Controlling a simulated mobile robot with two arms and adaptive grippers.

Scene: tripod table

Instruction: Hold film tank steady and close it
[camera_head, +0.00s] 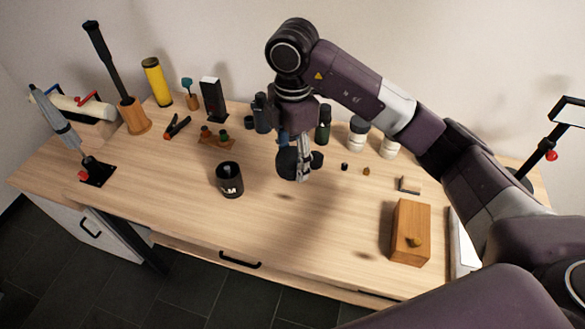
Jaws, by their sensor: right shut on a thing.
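The film tank (229,181) is a black cylinder with white lettering, standing upright on the wooden table. Its top looks open, with a dark inside. My right gripper (301,170) hangs above the table to the right of the tank, apart from it. It is shut on a dark, rounded thing (286,163) that looks like the tank's lid; the fingers partly hide it. A shadow lies on the table below. My left gripper is not in view.
A wooden box (410,232) is at the right. Orange-handled pliers (177,126) and a yellow cylinder (157,82) are at the back left. The table front around the tank is clear.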

